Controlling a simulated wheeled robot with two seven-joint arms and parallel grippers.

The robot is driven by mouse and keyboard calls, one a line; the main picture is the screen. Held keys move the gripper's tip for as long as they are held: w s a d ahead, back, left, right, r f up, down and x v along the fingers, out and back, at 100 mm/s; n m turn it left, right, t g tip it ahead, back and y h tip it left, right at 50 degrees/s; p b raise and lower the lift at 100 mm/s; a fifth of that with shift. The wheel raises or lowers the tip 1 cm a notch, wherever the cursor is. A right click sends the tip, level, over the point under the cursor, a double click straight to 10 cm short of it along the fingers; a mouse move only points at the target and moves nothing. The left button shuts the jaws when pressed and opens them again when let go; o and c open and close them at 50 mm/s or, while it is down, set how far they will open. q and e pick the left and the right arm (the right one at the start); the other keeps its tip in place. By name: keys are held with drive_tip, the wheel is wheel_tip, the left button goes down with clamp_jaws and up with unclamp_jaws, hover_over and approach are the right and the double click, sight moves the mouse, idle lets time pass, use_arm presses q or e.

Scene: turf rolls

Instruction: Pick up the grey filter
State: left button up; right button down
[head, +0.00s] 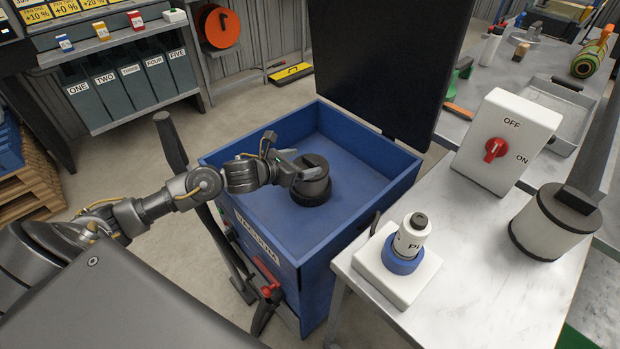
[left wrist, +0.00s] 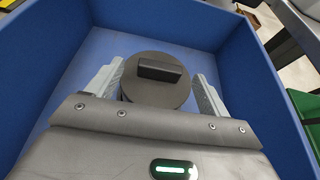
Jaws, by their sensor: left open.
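The grey filter (head: 314,187) is a dark, round, short cylinder with a raised bar handle on top. It stands inside the open blue vacuum box (head: 387,187), on its floor. My left gripper (head: 303,174) is down in the box at the filter. In the left wrist view, the open fingers of the left gripper (left wrist: 158,75) lie on either side of the grey filter (left wrist: 157,92), with the bar handle between them. Gaps seem to show beside the handle, and I cannot tell whether a finger touches the filter's body. My right gripper is not in view.
The box's dark lid (head: 383,60) stands open behind it. On the right table (head: 460,300) are a white cylinder with dark ends (head: 550,228), a bottle in a blue ring (head: 410,240) and an OFF/ON switch box (head: 510,130). Labelled bins (head: 120,85) stand at the back left.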

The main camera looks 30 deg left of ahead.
sight(309, 160)
use_arm(q)
drive_tip(key=x, duration=0.3)
drive_tip(key=shift+w+d+f, duration=0.15)
drive_tip(key=shift+w, duration=0.2)
drive_tip(key=c, duration=1.6)
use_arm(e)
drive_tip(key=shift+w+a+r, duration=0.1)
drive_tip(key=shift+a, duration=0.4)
